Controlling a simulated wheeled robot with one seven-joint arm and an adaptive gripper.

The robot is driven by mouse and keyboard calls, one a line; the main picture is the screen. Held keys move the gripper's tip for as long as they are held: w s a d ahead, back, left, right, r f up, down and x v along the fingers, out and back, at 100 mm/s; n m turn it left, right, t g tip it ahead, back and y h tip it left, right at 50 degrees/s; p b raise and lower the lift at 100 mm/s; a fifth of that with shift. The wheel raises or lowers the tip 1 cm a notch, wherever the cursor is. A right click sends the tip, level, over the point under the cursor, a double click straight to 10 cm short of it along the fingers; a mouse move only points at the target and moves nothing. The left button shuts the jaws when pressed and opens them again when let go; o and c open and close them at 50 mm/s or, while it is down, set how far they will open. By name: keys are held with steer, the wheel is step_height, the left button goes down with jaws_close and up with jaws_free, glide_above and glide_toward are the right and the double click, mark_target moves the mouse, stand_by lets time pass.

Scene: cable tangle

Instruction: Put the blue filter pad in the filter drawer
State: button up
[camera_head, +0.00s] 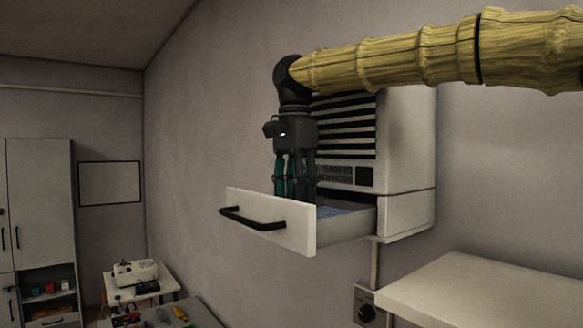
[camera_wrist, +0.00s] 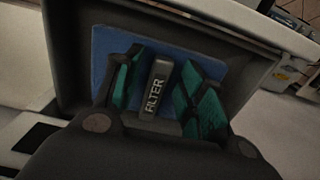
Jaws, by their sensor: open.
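The filter drawer (camera_head: 270,222) is pulled out from the white wall unit. The blue filter pad (camera_head: 332,211) lies inside it, partly hidden by the drawer front. In the wrist view the blue pad (camera_wrist: 185,48) lies flat on the drawer floor. A grey tab (camera_wrist: 158,88) marked FILTER stands up over the pad, between my fingers. My gripper (camera_head: 295,182) points down into the drawer, its tips hidden behind the drawer front. The wrist view shows its green-padded fingers (camera_wrist: 162,95) apart, one on each side of the tab, with a gap to the tab.
The white wall unit (camera_head: 405,140) with dark vents stands behind the drawer. A white surface (camera_head: 485,290) lies below at right. A small table with a white machine (camera_head: 135,272) is far left. The space left of the drawer is free.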

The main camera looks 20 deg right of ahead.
step_height(320, 180, up, 12)
steer(key=b, duration=0.2)
steer(key=shift+f+b, duration=0.2)
steer(key=shift+b, duration=0.15)
steer(key=shift+w, duration=0.1)
stand_by(1.1)
